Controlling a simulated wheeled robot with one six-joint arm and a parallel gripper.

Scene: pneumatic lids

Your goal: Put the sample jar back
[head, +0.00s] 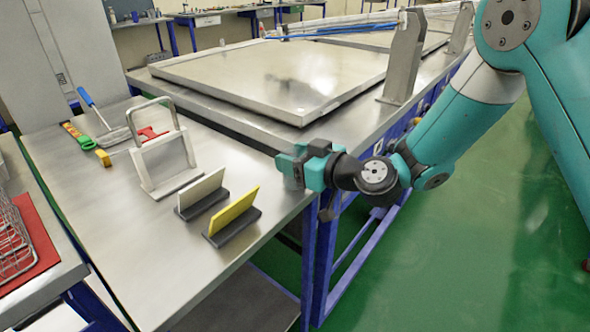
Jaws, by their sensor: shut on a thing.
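My gripper (292,168) is at the front corner of the steel bench, just below the near corner of the large flat metal lid (270,75). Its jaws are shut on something. The gripper body hides what is between them, so I cannot make out the thing held. I cannot pick out a sample jar anywhere in this view. The lid lies low and nearly flat over the bench, and I cannot tell whether it is fully closed.
On the side table (120,235) stand a metal frame with a handle (163,155), a white plate (201,190) and a yellow plate (235,212) in dark bases. Tools lie behind them. A wire basket (12,240) is at far left. The green floor at right is clear.

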